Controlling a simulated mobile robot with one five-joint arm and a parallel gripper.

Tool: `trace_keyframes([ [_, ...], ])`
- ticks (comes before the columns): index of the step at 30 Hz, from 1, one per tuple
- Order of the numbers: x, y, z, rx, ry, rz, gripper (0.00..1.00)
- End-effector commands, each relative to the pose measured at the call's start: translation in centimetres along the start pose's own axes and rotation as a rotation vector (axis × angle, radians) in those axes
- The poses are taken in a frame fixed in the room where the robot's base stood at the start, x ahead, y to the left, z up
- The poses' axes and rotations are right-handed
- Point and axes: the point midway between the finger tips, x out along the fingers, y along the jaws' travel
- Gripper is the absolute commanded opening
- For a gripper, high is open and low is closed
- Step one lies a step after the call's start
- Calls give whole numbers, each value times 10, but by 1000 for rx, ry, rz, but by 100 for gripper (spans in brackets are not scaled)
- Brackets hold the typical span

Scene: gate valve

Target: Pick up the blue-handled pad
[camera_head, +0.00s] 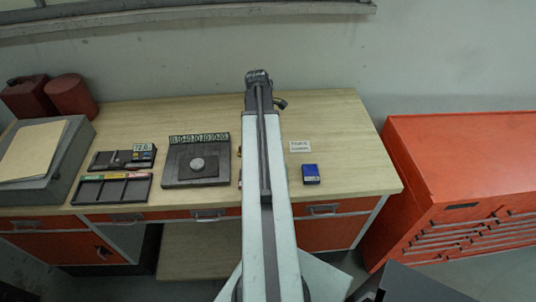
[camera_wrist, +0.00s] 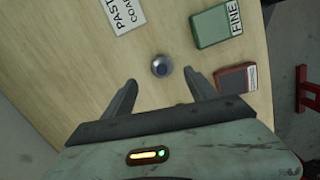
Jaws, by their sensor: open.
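A small blue block (camera_head: 310,173) with a dark front edge lies on the right part of the workbench in the head view, just right of my arm. It is the only plainly blue thing; whether it has a handle is too small to tell. My gripper (camera_wrist: 160,80) shows in the wrist view with its two fingers spread and nothing between them. Just beyond the fingertips is a round metallic knob (camera_wrist: 161,66) with a dark bluish centre; I cannot tell whether it belongs to the pad. In the head view my arm hides part of the bench.
A green box marked FINE (camera_wrist: 217,27), a red box (camera_wrist: 236,78) and a PASTE label card (camera_wrist: 122,14) lie by the gripper. The workbench (camera_head: 350,130) also holds a dark plate (camera_head: 178,175) and trays (camera_head: 108,189). A red cabinet (camera_head: 460,160) stands at right.

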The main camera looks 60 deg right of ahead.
Motion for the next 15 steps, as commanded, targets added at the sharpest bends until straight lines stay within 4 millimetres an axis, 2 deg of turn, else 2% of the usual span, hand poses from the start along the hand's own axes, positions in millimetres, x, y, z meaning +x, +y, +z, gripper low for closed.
trace_keyframes([
  [1, 14, 0, -1, 0, 0, 0, 66],
  [8, 19, -1, 0, 1, 0, 0, 66],
  [15, 60, -4, 2, 3, 0, 0, 66],
])
